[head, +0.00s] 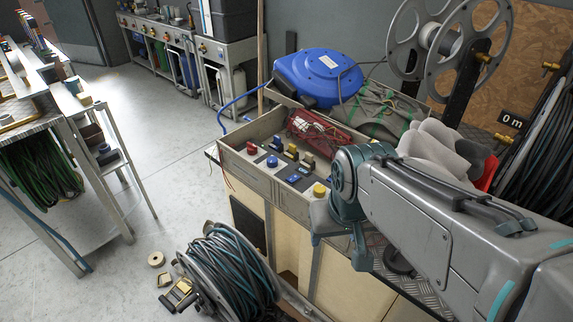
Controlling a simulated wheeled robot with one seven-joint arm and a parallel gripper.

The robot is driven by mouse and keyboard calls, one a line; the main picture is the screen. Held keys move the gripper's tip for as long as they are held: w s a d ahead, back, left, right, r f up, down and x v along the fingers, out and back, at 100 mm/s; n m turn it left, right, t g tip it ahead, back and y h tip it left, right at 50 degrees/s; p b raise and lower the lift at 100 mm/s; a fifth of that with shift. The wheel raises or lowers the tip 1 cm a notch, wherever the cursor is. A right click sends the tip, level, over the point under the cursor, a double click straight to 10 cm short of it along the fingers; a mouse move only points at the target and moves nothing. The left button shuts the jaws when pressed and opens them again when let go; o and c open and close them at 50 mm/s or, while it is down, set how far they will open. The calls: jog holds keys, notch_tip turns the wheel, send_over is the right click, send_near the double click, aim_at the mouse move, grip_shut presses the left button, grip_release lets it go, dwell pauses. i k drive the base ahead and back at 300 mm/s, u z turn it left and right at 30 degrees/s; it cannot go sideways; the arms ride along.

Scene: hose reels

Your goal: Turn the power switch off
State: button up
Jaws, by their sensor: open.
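My arm hides the bench to the right.
A large grey reel (440,40) stands at the back right. A hose drum (228,275) is on the floor in front.

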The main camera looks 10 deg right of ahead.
aim_at(252, 149)
jog(key=z, duration=0.1)
jog(key=k, duration=1.05)
jog(key=u, duration=1.15)
jog(key=i, duration=1.35)
jog(key=z, duration=1.15)
jog(key=i, duration=0.25)
jog(key=z, duration=0.1)
